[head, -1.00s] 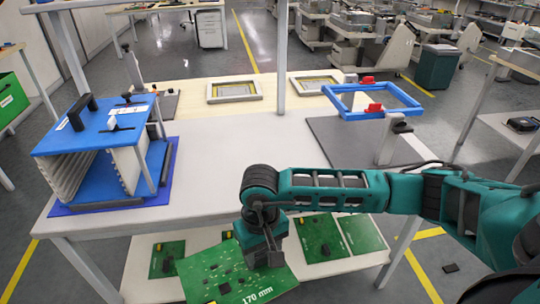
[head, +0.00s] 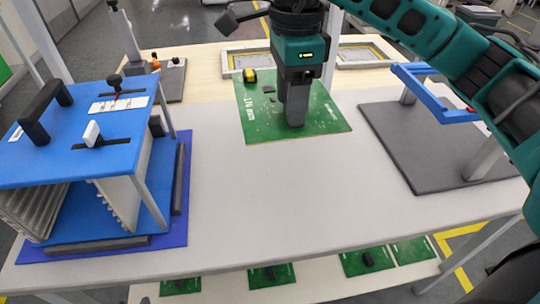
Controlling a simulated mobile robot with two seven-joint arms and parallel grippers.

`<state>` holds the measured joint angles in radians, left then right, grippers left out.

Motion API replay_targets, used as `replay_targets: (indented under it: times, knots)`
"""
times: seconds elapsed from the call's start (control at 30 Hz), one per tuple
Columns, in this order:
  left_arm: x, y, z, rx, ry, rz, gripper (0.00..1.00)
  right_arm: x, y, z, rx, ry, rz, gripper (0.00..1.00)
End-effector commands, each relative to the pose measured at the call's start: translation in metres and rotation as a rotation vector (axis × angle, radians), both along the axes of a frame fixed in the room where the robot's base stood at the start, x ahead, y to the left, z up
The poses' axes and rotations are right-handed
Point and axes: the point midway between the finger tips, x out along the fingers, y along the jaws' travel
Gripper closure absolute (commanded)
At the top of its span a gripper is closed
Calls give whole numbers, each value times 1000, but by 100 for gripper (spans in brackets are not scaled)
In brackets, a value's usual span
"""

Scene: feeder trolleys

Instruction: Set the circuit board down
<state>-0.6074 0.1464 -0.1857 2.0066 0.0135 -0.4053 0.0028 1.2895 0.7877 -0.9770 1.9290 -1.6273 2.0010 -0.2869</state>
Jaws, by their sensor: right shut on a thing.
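The green circuit board (head: 262,118) is in my right gripper (head: 292,122), over the middle of the white tabletop (head: 270,200) toward its back. The gripper points down and is shut on the board. The board looks about level; I cannot tell whether it touches the table. A yellow part and a dark chip show on its upper left, and white lettering runs along its left side. My left gripper is not in view.
A blue board rack (head: 110,165) stands on a blue mat at the left. A blue frame (head: 440,95) stands over a dark grey plate (head: 410,150) at the right. Several green boards (head: 272,275) lie on the lower shelf. The tabletop's front middle is clear.

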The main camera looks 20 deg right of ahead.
Motion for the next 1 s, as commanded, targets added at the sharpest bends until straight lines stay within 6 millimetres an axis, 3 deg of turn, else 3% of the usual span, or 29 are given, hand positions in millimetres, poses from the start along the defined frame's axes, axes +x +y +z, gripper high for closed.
replay_targets:
  times: [0.07,0.17,0.33,0.63,1.0]
  knots:
    - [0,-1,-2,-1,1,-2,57,-1,0,0,0,-2,-28,93]
    - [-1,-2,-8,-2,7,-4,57,-2,0,-15,-1,3,-40,93]
    - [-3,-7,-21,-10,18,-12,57,-3,0,-61,0,6,-39,93]
    - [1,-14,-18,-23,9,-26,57,-2,-1,-132,-2,2,-40,93]
    - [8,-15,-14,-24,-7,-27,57,-2,0,-167,-1,0,-38,93]
